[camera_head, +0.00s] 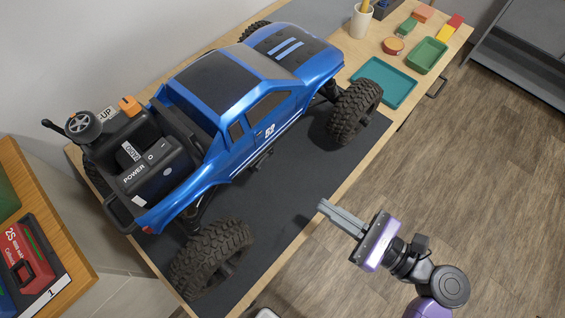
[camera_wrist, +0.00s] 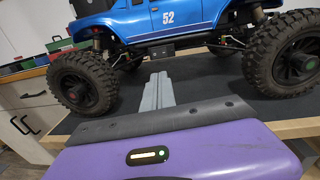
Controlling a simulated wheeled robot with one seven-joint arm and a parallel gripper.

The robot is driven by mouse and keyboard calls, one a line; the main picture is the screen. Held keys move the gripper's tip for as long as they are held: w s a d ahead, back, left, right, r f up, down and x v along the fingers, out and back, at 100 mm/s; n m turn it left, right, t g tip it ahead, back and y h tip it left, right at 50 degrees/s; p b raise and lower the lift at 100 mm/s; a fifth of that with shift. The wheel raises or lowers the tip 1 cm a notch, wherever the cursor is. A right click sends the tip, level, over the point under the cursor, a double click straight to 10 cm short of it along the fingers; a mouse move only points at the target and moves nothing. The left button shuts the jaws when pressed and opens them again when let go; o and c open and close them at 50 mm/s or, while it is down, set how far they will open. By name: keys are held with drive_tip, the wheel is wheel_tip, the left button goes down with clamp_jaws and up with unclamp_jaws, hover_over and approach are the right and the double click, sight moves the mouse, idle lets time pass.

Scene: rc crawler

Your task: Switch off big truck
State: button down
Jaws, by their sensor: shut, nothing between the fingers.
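The big truck (camera_head: 240,90) is a blue RC crawler numbered 52, standing on a dark mat (camera_head: 285,190) on the workbench. It also shows side-on in the wrist view (camera_wrist: 195,20). In its rear bed is a black box marked POWER with a switch (camera_head: 152,157), labelled with line and circle marks; which way it is set I cannot tell. My gripper (camera_head: 322,205) is shut and empty, beyond the bench's front edge near the truck's side. Its grey fingers (camera_wrist: 158,77) point at the truck's underside in the wrist view, apart from it.
A teal tray (camera_head: 384,83), a green tray (camera_head: 428,55) and a cup (camera_head: 361,22) stand at the far bench end. A wooden surface with a red pack (camera_head: 27,258) is at left.

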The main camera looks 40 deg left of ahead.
sight(260, 167)
drive_tip(key=shift+s+r+g, duration=0.3)
drive_tip(key=shift+r, duration=0.05)
drive_tip(key=a, duration=0.4)
drive_tip(key=a+p, duration=0.1)
drive_tip(key=a, duration=0.9)
drive_tip(key=shift+s, duration=0.3)
